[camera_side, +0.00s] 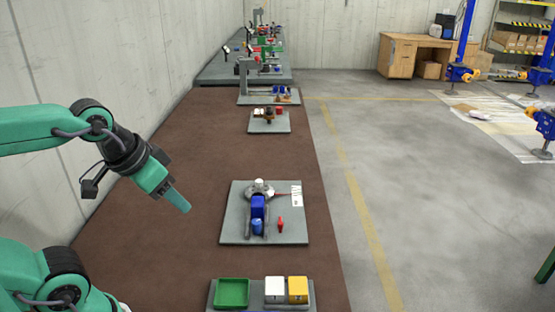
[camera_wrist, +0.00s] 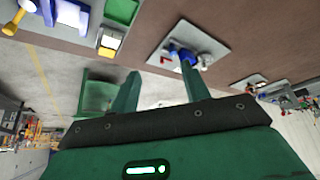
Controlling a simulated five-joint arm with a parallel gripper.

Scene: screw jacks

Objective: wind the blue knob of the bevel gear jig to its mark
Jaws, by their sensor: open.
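What looks like the bevel gear jig stands on a grey plate (camera_side: 232,225) in the middle of the brown strip in the side view. It has a blue block (camera_side: 258,205), a rounded blue knob (camera_side: 257,226) at its near end and a pale round part behind. A red piece (camera_side: 280,226) and a white marked card (camera_side: 296,194) are on its right. My gripper (camera_side: 184,206) is in the air left of the jig, open and empty. In the wrist view its fingers (camera_wrist: 160,68) are spread; the right finger overlaps the jig's plate (camera_wrist: 212,45). The knob's mark is too small to read.
A green tray (camera_side: 232,293), a white box (camera_side: 275,290) and a yellow box (camera_side: 298,290) sit at the near edge. Another small plate (camera_side: 281,126) with parts stands farther back. Brown surface is clear around the jig. A wall runs along the left.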

